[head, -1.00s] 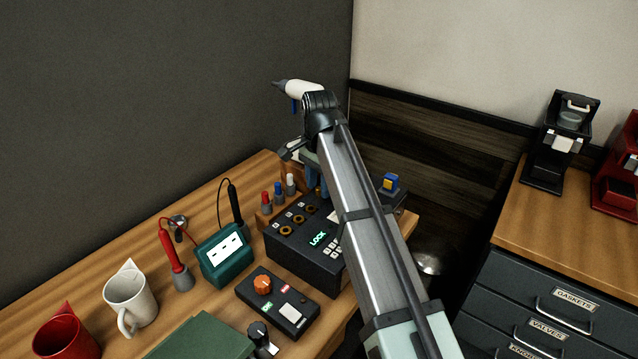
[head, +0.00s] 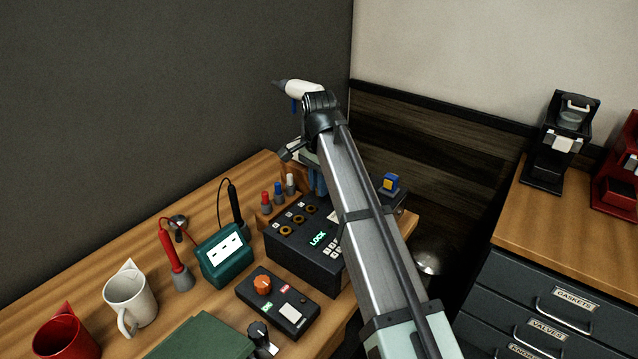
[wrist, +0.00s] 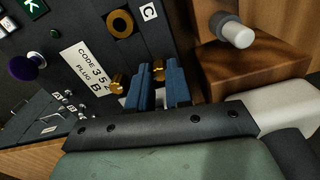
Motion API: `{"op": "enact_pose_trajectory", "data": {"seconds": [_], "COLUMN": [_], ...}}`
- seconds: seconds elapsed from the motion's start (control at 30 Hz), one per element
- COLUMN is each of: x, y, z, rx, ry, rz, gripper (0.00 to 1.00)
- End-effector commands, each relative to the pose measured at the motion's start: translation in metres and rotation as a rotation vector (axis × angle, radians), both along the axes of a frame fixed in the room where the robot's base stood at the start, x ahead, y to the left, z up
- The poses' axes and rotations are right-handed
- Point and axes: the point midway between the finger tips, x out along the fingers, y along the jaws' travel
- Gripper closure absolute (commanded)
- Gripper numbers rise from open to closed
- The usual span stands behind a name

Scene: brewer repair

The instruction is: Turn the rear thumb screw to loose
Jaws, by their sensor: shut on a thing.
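The dark control box (head: 300,262) stands on the wooden bench, its display reading LOCK. In the wrist view its side panel carries a label (wrist: 88,72) reading CODE 352 PLUG B. My gripper (wrist: 159,68) has its two blue fingers at this panel, shut on the rear thumb screw (wrist: 158,70), a small brass piece mostly hidden by the fingers. Another brass screw (wrist: 118,85) sticks out just left of the fingers. In the head view my arm and wrist cover the fingertips, so the screw does not show there.
A green meter (head: 222,258) with probes, an orange-knob unit (head: 278,300) and mugs occupy the bench. A dark wall rises behind it. Drawers (head: 545,310) stand at right.

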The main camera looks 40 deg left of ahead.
Motion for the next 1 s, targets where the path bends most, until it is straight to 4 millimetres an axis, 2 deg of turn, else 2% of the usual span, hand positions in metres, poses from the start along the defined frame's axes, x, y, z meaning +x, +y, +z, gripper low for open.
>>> {"op": "enact_pose_trajectory", "data": {"seconds": [0.5, 0.97, 1.0], "x": [-0.0004, -0.0006, -0.0006], "y": [-0.0001, -0.0002, -0.0001], "z": [0.0001, 0.0, 0.0], "rx": [-0.001, -0.001, -0.001], "ry": [0.0, 0.001, 0.001], "rz": [0.359, 0.41, 0.41], "gripper": [1.0, 1.0, 0.77]}}
